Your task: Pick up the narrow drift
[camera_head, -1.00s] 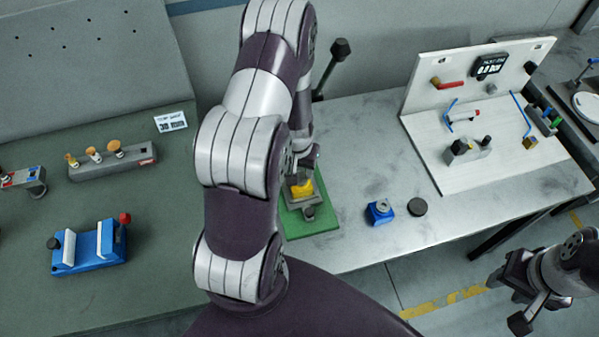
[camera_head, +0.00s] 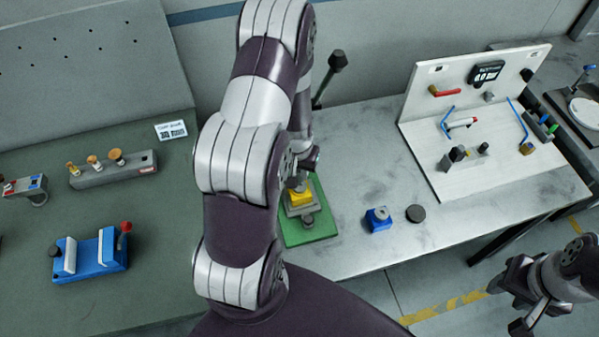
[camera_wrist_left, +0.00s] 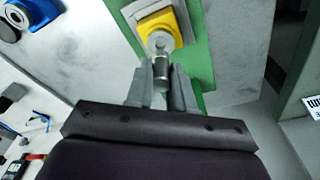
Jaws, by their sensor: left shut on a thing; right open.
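In the left wrist view my left gripper (camera_wrist_left: 158,84) is shut on a slim grey metal pin with a round head (camera_wrist_left: 161,70), seemingly the narrow drift. The pin is in front of a yellow block (camera_wrist_left: 160,27) on a green base plate (camera_wrist_left: 203,60). I cannot tell whether the pin touches the block. In the head view my left arm hides much of this spot. The yellow block (camera_head: 300,199) and green plate (camera_head: 318,235) show just right of the arm. My right gripper (camera_head: 508,300) is open and empty, off the bench's front edge at lower right.
A grey rack (camera_head: 115,175) with several brass-topped pieces and a blue fixture (camera_head: 92,262) stand on the left bench. A black-knobbed lever (camera_head: 328,78) rises behind my left arm.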

